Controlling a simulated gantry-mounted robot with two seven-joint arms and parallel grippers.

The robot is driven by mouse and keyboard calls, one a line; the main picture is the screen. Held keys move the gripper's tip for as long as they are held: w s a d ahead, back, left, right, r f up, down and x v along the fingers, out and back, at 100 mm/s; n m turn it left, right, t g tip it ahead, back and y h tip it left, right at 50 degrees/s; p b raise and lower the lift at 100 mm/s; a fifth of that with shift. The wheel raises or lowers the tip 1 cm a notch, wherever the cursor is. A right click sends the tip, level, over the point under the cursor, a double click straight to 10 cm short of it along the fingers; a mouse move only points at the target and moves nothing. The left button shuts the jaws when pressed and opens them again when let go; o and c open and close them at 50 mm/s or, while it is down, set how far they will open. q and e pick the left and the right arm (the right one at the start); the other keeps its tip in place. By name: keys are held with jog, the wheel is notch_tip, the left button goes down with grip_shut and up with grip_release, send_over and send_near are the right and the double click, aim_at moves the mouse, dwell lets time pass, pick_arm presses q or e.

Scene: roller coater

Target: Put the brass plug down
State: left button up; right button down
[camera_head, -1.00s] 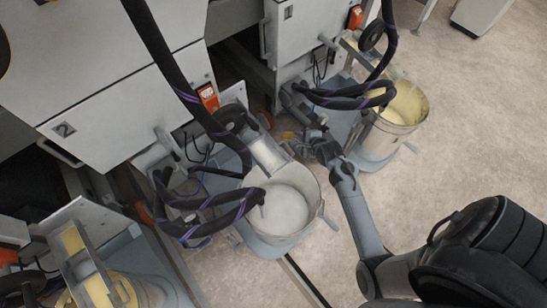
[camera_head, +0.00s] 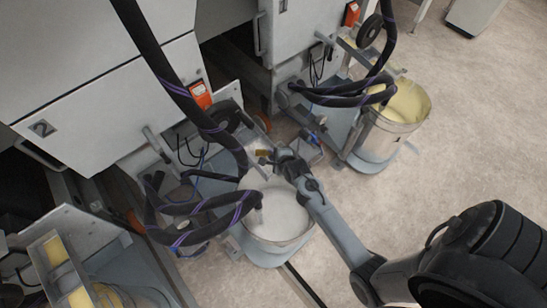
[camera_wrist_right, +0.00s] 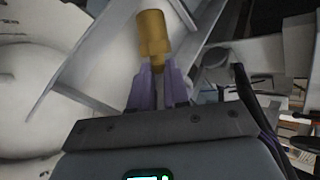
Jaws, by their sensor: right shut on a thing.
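The brass plug (camera_wrist_right: 152,36) is a golden cylinder with a wider collar in the right wrist view. My right gripper (camera_wrist_right: 156,82) is shut on its lower end, and the plug sticks out past the purple fingertips. In the head view my right gripper (camera_head: 271,158) is over the back rim of the middle bucket (camera_head: 297,243), beside the metal trough. The plug (camera_head: 262,153) shows there only as a small brass spot. Whether it touches anything below cannot be told. My left gripper is not in view.
The middle bucket holds white liquid, and a black hose (camera_head: 210,205) with purple stripes loops close on its left. A bucket of yellow liquid (camera_head: 407,103) stands at the upper right. Grey machine cabinets (camera_head: 110,90) line the back.

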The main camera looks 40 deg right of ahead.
jog(key=shift+f, duration=0.45)
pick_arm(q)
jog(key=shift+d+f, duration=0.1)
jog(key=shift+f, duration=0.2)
